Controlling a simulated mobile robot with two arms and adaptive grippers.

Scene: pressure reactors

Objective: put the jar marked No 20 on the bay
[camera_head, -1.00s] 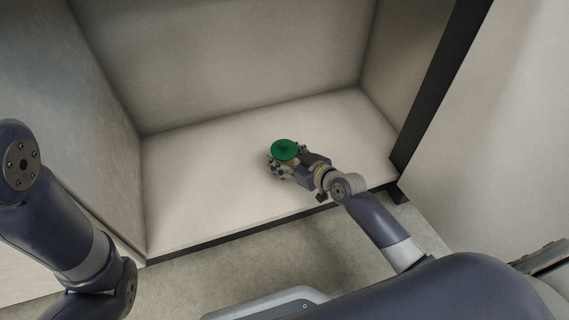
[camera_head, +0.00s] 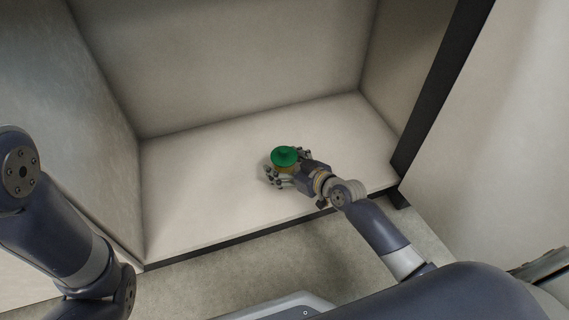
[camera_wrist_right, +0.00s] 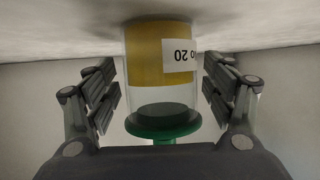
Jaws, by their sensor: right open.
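The jar marked No 20 (camera_wrist_right: 160,68) has a green lid, clear walls and yellow contents, with a white label reading "o 20". In the right wrist view it appears upside down, with its base against the pale surface. In the head view its green lid (camera_head: 285,156) shows on the bay floor (camera_head: 200,190). My right gripper (camera_head: 276,171) is open, with its fingers on both sides of the jar and gaps between them and the glass in the wrist view. My left gripper is out of view; only my left arm shows.
The bay has a back wall (camera_head: 240,60), a left side wall (camera_head: 75,120) and a right side wall (camera_head: 405,55). A dark edge (camera_head: 240,237) runs along its front. The bay floor is clear around the jar.

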